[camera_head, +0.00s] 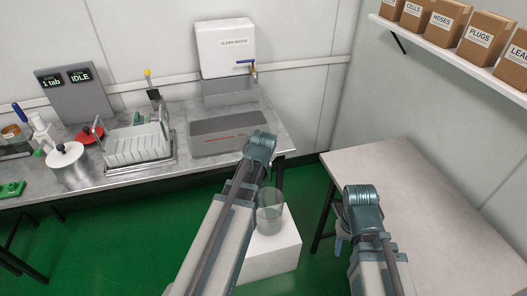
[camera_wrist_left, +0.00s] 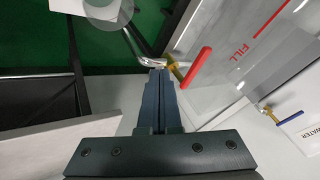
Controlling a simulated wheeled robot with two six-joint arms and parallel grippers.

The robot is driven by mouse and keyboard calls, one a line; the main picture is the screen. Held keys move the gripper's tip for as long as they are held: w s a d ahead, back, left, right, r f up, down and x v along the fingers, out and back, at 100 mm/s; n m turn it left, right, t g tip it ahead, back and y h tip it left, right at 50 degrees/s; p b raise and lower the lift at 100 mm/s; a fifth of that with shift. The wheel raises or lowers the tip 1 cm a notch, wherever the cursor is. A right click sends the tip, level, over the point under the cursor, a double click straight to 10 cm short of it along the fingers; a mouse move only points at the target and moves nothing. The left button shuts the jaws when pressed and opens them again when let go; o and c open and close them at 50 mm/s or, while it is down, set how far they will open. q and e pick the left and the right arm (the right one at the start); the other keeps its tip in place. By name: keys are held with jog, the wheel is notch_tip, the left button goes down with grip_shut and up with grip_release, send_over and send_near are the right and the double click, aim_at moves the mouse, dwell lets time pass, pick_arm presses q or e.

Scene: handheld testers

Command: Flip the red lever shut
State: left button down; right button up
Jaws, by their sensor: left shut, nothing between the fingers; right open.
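The red lever (camera_wrist_left: 197,67) sits on a brass valve (camera_wrist_left: 176,69) with a bent metal pipe (camera_wrist_left: 137,48), beside the sink edge, in the left wrist view. It lies at a slant. In the head view the lever is not visible. My left gripper (camera_wrist_left: 157,74) is shut and empty, its tips close beside the valve and left of the lever; I cannot tell whether they touch. In the head view its fingers are hidden behind my wrist. My right gripper (camera_head: 343,242) is open, low by the right table, and mostly hidden by its own wrist.
A clear container (camera_head: 270,212) stands on a white block (camera_head: 278,250) below the sink (camera_head: 222,134). A water tank (camera_head: 226,46) with a blue-handled tap (camera_head: 249,62) hangs behind. The right table (camera_head: 430,190) is bare. A rack (camera_head: 138,148) stands on the bench.

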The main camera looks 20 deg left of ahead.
pick_arm(q)
jog(key=a+p+v, duration=0.2)
jog(key=p+v, duration=0.5)
jog(key=v, duration=0.2)
jog(key=shift+s+d+r, duration=0.3)
jog(key=shift+d+r, duration=0.1)
jog(key=s+d+f+g, duration=0.2)
jog(key=s+d+g, duration=0.1)
jog(key=s+d, duration=0.5)
jog(key=s+d+f+n+g+h, duration=0.1)
jog(key=s+d+g, duration=0.3)
jog(key=s+d, duration=0.4)
jog(key=d+f, duration=0.1)
jog(key=d, duration=0.4)
jog(key=shift+s, duration=0.2)
jog(key=shift+d+f, duration=0.1)
jog(key=shift+f, duration=0.1)
